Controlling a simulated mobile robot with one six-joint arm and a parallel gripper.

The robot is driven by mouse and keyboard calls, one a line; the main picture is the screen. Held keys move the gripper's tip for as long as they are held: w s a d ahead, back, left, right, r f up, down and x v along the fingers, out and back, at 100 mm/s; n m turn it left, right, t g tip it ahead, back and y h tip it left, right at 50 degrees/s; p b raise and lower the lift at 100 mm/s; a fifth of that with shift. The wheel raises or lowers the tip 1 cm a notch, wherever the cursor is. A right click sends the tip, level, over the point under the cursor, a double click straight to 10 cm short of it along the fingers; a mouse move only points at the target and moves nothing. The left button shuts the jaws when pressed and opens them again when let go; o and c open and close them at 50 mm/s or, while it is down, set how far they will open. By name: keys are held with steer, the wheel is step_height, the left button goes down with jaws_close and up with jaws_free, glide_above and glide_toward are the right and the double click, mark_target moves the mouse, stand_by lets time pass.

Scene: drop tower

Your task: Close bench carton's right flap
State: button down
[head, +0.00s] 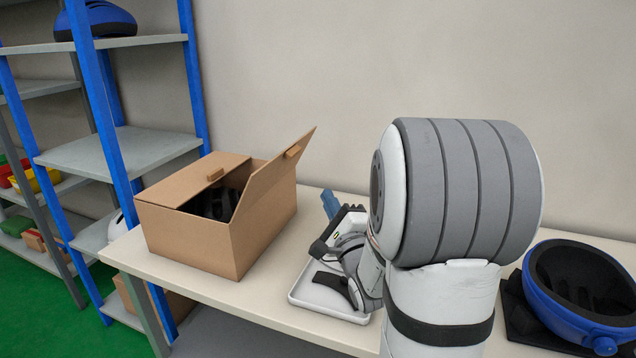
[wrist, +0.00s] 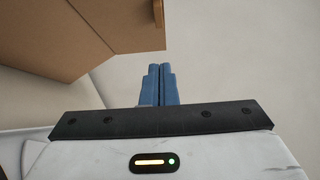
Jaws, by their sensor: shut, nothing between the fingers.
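The cardboard bench carton (head: 190,240) stands on the bench. Its left flap (head: 192,180) lies folded over the left part of the opening. Its right flap (head: 275,172) is raised and tilts up and out to the right, with a small tab near its top edge. Something dark shows inside through the gap. My gripper (head: 330,203) is to the right of the carton, apart from the flap, with its blue fingers shut and empty. In the wrist view the fingers (wrist: 158,84) are together, and a cardboard panel (wrist: 90,30) of the carton shows at the upper left.
A white tray (head: 315,304) lies on the bench under my arm. A blue helmet (head: 580,290) rests upturned at the right. Blue-posted shelves (head: 120,150) stand at the left, and a plain wall (head: 300,70) is behind the bench (head: 180,272).

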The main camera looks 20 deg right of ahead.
steer(key=p, duration=0.1)
glide_toward(298, 152)
steer(key=w+d, duration=0.3)
steer(key=shift+w+a+r+p, duration=0.15)
steer(key=shift+w+a+r, duration=0.3)
steer(key=shift+w+a, duration=0.25)
steer(key=shift+w+a+r+p, duration=0.15)
steer(key=shift+w+a+r, duration=0.25)
steer(key=shift+w+a, duration=0.3)
